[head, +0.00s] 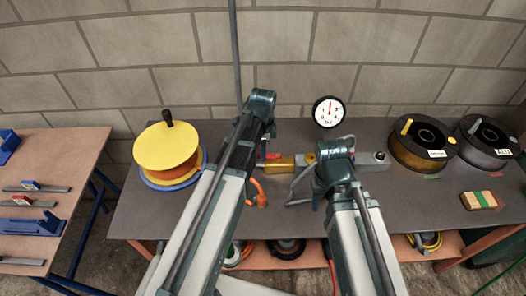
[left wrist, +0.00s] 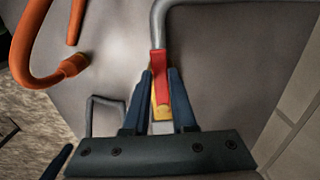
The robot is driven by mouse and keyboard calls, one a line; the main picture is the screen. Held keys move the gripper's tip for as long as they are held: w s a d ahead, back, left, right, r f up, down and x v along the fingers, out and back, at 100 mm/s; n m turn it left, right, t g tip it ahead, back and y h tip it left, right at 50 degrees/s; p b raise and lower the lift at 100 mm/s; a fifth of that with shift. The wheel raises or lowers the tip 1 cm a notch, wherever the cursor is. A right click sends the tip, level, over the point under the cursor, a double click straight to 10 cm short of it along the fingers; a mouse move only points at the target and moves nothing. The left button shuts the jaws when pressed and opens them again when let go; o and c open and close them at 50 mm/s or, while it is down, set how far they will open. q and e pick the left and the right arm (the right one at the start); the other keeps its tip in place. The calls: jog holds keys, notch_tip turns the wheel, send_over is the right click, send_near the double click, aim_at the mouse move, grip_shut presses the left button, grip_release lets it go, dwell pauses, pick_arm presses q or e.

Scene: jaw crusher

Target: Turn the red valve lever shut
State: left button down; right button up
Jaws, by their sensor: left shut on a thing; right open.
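The red valve lever (left wrist: 158,65) stands between the two blue fingers of my left gripper (left wrist: 161,80) in the left wrist view, and the gripper is shut on it. In the head view only a bit of the red lever (head: 272,156) shows beside my left wrist, by the yellow valve body (head: 280,164) on the grey bench. Yellow also shows below the lever in the left wrist view. My right gripper (head: 331,176) is open near the right end of the pipework; its fingers are mostly hidden under my wrist.
A round gauge (head: 329,111) stands behind the valve. A yellow reel (head: 167,150) is at the bench's left, dark spools (head: 422,143) at its right. An orange hose (left wrist: 50,72) lies near my left gripper. A grey pipe (left wrist: 190,3) runs beside the lever. A brick wall closes the back.

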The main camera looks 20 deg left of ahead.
pick_arm(q)
jog(key=shift+s, duration=0.1)
jog(key=n, duration=0.1)
jog(key=s+n, duration=0.1)
jog(key=n, duration=0.2)
jog(key=shift+s+d, duration=0.3)
jog(key=shift+d, duration=0.1)
jog(key=n, duration=0.1)
jog(key=s+d+n, duration=0.1)
jog(key=n, duration=0.2)
jog(key=shift+s+d, duration=0.15)
jog(key=shift+d, duration=0.15)
jog(key=n, duration=0.1)
jog(key=d+n, duration=0.1)
jog(key=n, duration=0.1)
jog(key=d+n, duration=0.1)
jog(key=n, duration=0.1)
jog(key=shift+s, duration=0.3)
jog(key=shift+w+d+n, duration=0.1)
jog(key=shift+d+n, duration=0.45)
jog(key=shift+n, duration=0.65)
jog(key=shift+d+n, duration=0.5)
jog(key=shift+n, duration=0.7)
jog(key=c, duration=0.7)
grip_release()
